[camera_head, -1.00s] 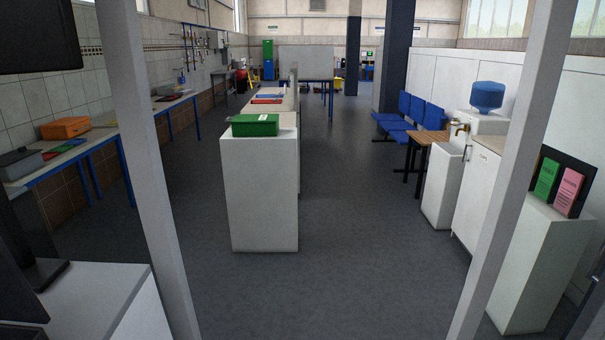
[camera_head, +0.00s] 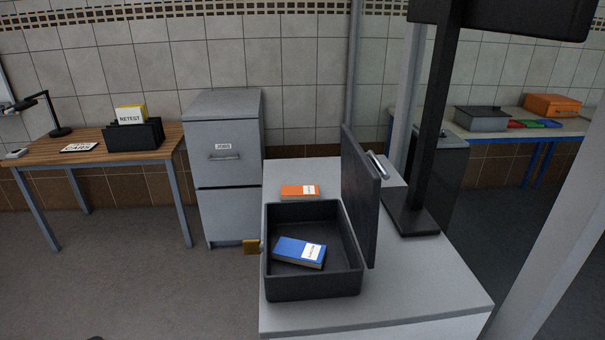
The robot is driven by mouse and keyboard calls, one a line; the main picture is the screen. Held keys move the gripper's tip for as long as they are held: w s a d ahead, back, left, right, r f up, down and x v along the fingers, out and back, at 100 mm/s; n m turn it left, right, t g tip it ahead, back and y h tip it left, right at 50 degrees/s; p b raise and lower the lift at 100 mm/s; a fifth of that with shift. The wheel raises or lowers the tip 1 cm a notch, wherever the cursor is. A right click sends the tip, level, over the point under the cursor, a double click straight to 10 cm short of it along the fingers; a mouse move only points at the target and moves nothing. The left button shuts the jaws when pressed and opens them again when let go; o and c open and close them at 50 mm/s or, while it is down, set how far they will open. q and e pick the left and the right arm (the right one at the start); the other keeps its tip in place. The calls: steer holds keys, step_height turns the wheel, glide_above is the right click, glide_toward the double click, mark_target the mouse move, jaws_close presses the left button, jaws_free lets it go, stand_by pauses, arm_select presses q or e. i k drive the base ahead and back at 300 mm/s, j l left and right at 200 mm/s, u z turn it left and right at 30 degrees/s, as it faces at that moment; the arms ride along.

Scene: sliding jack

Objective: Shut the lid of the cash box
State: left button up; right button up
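A dark grey cash box (camera_head: 312,287) stands open on a light grey counter (camera_head: 425,290). Its lid (camera_head: 361,195) stands upright along the box's right side. A blue booklet with a white label (camera_head: 299,251) lies inside the box, tilted a little. Neither of my grippers shows clearly in the head view.
An orange labelled block (camera_head: 299,192) lies on the counter behind the box. A black monitor stand (camera_head: 413,222) stands right of the lid. A grey filing cabinet (camera_head: 224,165) and a wooden table (camera_head: 90,150) are at the left. Grey floor (camera_head: 130,290) is open at front left.

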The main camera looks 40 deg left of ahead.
mark_target(360, 184)
steer(key=i+l+u, duration=0.25)
steer(key=u, duration=0.2)
steer(key=i+l+u, duration=0.2)
steer(key=l+u, duration=0.3)
steer(key=i+l+u, duration=0.15)
steer(key=l+u, duration=0.15)
steer(key=u, duration=0.15)
steer(key=l+u, duration=0.45)
